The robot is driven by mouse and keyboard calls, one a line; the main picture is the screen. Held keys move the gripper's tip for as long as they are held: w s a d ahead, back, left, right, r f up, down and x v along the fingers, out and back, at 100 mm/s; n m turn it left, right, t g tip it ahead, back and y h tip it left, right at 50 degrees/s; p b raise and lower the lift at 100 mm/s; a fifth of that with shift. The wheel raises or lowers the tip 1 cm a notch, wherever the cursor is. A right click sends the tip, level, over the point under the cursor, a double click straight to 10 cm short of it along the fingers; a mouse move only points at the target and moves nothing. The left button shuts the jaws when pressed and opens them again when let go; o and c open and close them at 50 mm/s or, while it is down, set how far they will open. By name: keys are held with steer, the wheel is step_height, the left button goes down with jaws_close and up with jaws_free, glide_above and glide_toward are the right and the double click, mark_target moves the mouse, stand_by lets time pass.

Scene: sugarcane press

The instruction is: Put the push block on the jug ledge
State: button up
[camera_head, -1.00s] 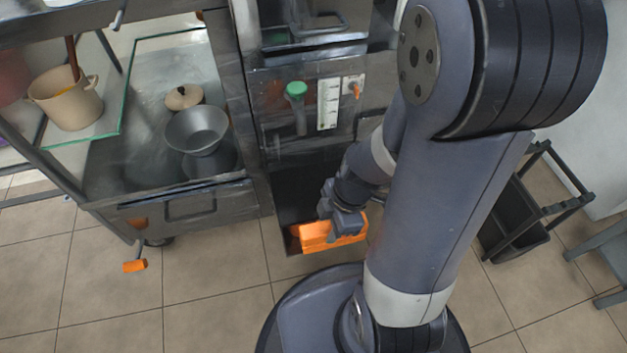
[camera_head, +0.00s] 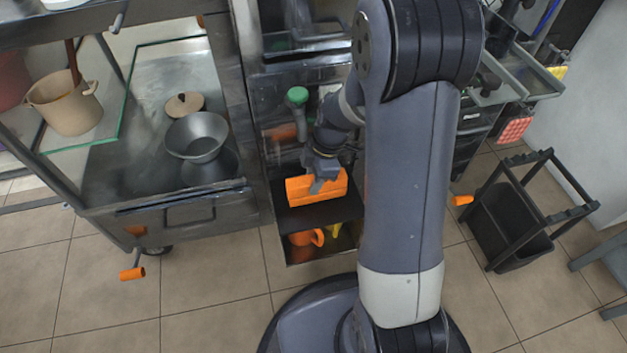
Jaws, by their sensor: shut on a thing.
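The orange push block (camera_head: 302,193) is a long, ridged block. My gripper (camera_head: 324,184) is shut on its middle, with a grey finger across its face. The block hangs slightly tilted in front of the metal press cabinet, over a dark recess with a flat bare surface (camera_head: 345,212), which may be the jug ledge. I cannot tell whether the block touches it. Below the block, an orange mug-like vessel with a handle (camera_head: 303,239) sits in the lower part of the recess. My arm hides the recess's right side.
A green-topped part (camera_head: 297,96) stands on the press front just behind the gripper. Left are a metal bowl (camera_head: 197,136), a lidded pot (camera_head: 184,104) and a beige pot (camera_head: 65,102). A black cart (camera_head: 507,222) stands right. A small yellow item (camera_head: 335,230) is beside the vessel.

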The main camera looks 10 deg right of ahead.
steer(key=shift+f, duration=0.3)
steer(key=shift+f, duration=0.15)
steer(key=o, duration=1)
steer(key=p+v, duration=0.4)
steer(key=v, duration=0.8)
steer(key=shift+r, duration=0.25)
